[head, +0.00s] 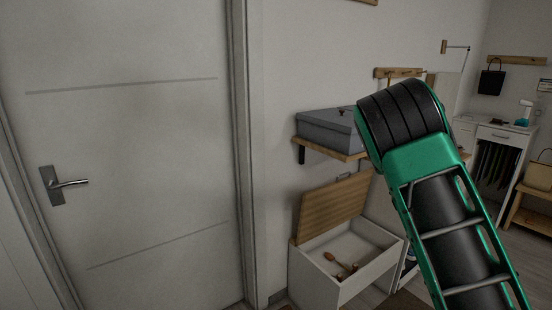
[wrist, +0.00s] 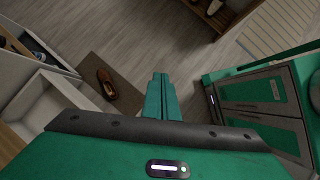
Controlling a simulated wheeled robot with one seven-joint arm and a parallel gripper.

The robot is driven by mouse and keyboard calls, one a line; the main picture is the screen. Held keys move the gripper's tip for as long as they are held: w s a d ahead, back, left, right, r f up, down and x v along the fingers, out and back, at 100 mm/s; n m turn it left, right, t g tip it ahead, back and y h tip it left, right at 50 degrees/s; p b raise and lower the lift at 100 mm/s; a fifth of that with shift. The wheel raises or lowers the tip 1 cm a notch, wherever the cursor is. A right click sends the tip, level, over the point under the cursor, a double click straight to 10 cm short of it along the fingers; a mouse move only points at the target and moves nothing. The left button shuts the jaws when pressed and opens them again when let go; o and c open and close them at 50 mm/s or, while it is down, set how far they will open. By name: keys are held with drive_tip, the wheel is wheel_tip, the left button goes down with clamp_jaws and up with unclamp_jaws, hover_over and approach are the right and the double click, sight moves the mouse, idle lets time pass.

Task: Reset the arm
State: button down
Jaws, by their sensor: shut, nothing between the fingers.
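My arm, green and black, rises across the right half of the head view, bent at a dark joint in front of the shelf wall. My gripper (wrist: 160,95) shows in the wrist view as green fingers closed together, with nothing between them. It points down over the wooden floor and a dark mat. In the head view my gripper is not visible.
A white chest (head: 335,275) with its wooden lid raised stands by the wall, a wooden item inside. A grey box (head: 325,130) sits on a shelf above. A closed door (head: 130,140) is at left. A brown shoe (wrist: 106,83) lies on the mat (wrist: 125,75).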

drive_tip(key=s+a+r+m+t+y, duration=0.1)
drive_tip(key=s+m, duration=0.5)
drive_tip(key=s, duration=0.7)
drive_tip(key=s+a+r+m+t+y, duration=0.1)
drive_tip(key=s+r+m+y, duration=0.2)
drive_tip(key=s+m, duration=0.4)
drive_tip(key=s+a+r+m+y, duration=0.2)
drive_tip(key=s+m, duration=0.5)
drive_tip(key=s, duration=1.2)
drive_tip(key=shift+r+t, duration=0.25)
drive_tip(key=shift+t, duration=0.15)
drive_tip(key=shift+w+f, duration=0.25)
drive_tip(key=shift+w, duration=0.4)
drive_tip(key=shift+a, duration=0.1)
